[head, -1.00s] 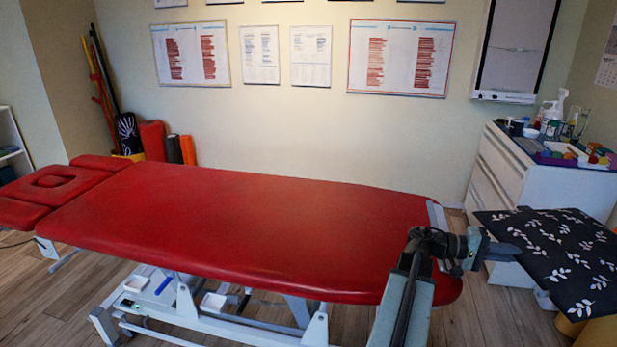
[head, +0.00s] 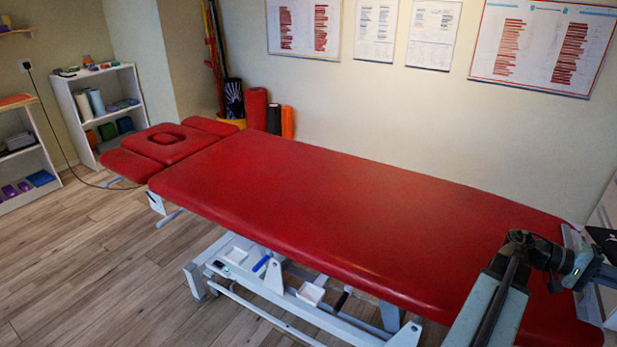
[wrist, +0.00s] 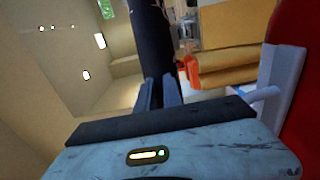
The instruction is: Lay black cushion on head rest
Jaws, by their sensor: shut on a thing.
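The head rest (head: 160,152) is the red padded section with a face hole at the far left end of the red treatment table (head: 340,230). My gripper (head: 597,268) is at the right edge of the head view, near the table's opposite end. It is shut on the black cushion (head: 606,240), of which only a small dark piece shows at the frame edge. In the wrist view my gripper's fingers (wrist: 161,92) close on the cushion's dark edge (wrist: 154,40). Most of the cushion is out of view or seen edge-on.
The table top is bare. Wooden floor (head: 90,250) is open at the front left. White shelves (head: 78,93) stand at the back left, and red and orange rolls (head: 256,105) stand against the wall. An orange-yellow object (wrist: 225,70) shows in the wrist view.

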